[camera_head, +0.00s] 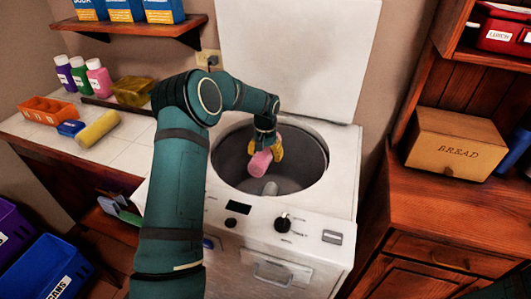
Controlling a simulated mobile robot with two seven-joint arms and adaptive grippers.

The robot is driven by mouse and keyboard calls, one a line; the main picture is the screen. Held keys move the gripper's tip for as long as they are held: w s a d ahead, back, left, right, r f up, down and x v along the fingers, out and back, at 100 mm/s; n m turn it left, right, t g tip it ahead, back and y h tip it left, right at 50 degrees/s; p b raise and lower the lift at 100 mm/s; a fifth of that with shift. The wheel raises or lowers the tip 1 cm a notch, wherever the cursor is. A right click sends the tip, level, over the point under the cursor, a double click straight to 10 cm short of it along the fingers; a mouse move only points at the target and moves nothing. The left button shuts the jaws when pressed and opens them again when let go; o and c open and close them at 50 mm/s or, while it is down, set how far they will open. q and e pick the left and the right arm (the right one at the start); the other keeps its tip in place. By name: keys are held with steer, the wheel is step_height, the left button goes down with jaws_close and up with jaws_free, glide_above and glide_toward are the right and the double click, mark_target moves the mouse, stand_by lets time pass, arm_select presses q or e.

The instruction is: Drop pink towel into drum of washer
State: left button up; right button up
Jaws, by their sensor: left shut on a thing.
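The white washer (345,180) stands in the middle with its lid (300,60) raised at the back. Its round drum (305,165) is open at the top, with a pale agitator (270,188) inside. My left arm reaches over from the front left, and my left gripper (265,150) points down over the drum opening. It is shut on the pink towel (261,163), a small rolled bundle between yellow fingers. The towel appears within the drum's outline; its exact height is hard to tell. My right gripper is not in view.
A tiled counter (70,155) at left holds bottles (98,77), an orange caddy (48,110) and a yellow roll (98,129). A shelf with blue boxes (125,10) hangs above. A wooden cabinet with a bread box (455,143) stands at right. Bins (45,270) sit lower left.

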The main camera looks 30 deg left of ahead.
arm_select(q)
steer(key=o, duration=1.3)
step_height(320, 180, up, 12)
steer(key=shift+r, duration=0.1)
